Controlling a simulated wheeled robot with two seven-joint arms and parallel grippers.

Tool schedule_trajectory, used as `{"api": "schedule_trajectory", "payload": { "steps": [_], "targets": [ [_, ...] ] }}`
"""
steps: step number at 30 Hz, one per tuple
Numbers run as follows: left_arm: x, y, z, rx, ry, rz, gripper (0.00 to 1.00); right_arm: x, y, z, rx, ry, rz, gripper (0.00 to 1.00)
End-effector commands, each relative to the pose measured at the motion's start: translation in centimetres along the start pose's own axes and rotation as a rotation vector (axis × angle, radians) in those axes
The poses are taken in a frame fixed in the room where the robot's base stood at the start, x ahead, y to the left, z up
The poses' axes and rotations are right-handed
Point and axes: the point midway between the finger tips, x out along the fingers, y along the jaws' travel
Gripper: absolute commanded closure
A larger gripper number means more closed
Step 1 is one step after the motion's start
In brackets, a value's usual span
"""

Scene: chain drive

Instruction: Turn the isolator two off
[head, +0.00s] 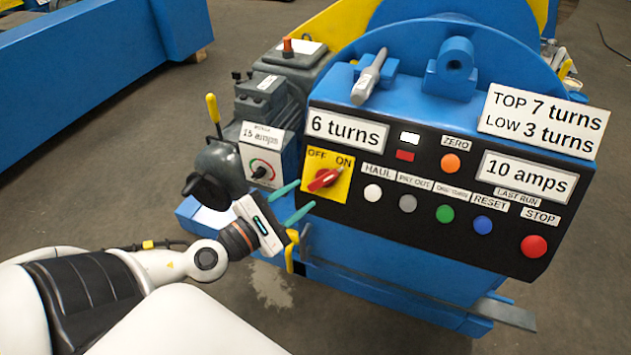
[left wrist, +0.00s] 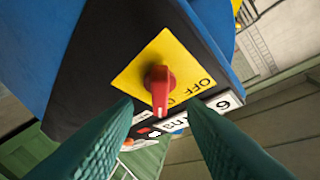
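The isolator is a red rotary knob (head: 323,180) on a yellow plate marked OFF and ON, at the left end of the black control panel. Its pointer tilts up and right, toward ON. I see no number on it. In the left wrist view the red knob (left wrist: 159,88) stands out from the yellow plate (left wrist: 140,75), just beyond my fingertips. My left gripper (head: 306,196) is open, its green fingers reaching toward the knob from the lower left. In the wrist view the fingers (left wrist: 160,106) lie either side of the knob, apart from it. My right gripper is out of view.
The panel (head: 430,225) also carries several push buttons, including a red STOP (head: 534,246), and a "6 turns" display (head: 346,130). Left of it are a grey motor (head: 272,98), a box with a dial (head: 262,168) and a yellow-handled lever (head: 213,108). Open floor lies at the lower right.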

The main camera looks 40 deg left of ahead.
Motion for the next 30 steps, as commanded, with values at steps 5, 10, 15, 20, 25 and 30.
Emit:
{"api": "schedule_trajectory", "payload": {
  "steps": [5, 10, 15, 20, 25, 30],
  "targets": [
    [2.4, -0.1, -0.1, 0.002, 0.003, -0.002, 0.62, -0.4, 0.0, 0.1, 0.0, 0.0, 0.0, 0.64],
    [4.1, -0.1, 0.0, 0.0, 0.0, -0.002, 0.62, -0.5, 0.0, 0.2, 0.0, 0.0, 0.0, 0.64],
    [5.1, 0.0, 0.1, 0.0, -0.001, -0.001, 0.62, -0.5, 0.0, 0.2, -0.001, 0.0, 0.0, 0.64],
    [5.4, 0.1, 0.1, 0.0, -0.002, 0.001, 0.62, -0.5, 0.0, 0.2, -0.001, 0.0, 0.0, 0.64],
    [5.4, 0.1, 0.1, 0.0, -0.002, 0.001, 0.62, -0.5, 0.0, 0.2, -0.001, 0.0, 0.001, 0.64],
    [5.4, 0.0, 0.1, 0.0, -0.002, 0.001, 0.83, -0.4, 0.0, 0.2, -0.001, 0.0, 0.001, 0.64]
  ]
}}
